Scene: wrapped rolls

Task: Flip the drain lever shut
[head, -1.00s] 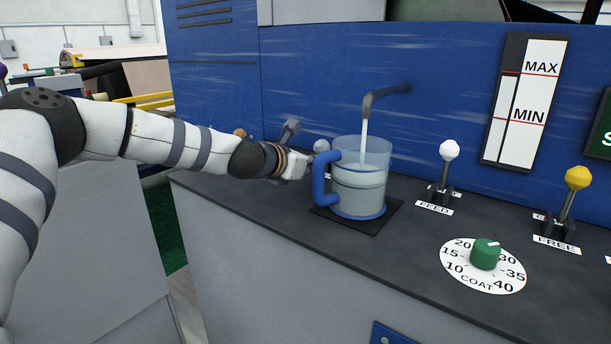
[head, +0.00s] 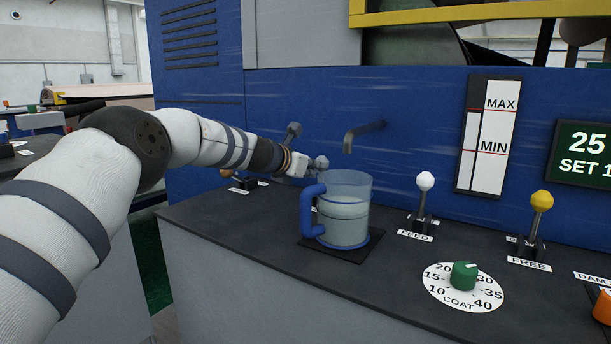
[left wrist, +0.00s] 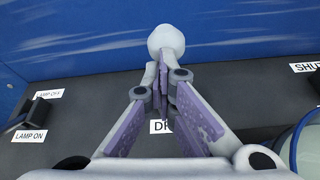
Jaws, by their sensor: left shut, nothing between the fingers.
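The drain lever's pale round knob (left wrist: 166,42) stands just past my left gripper in the left wrist view. Its stem is mostly hidden behind the fingers, and the label (left wrist: 158,126) below shows only its first letters. My left gripper (left wrist: 164,85) is shut and empty, its fingertips at the lever just below the knob; I cannot tell whether they touch. In the head view, my left gripper (head: 304,166) is behind the jug's blue handle, beside the pale knob (head: 321,162). My right gripper is not in view.
A clear jug (head: 345,215) with a blue handle, holding liquid, stands right of the gripper under a dry spout (head: 362,134). The feed lever (head: 424,200), free lever (head: 538,220) and green coat dial (head: 464,275) are further right. A lamp switch (left wrist: 38,108) is at left.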

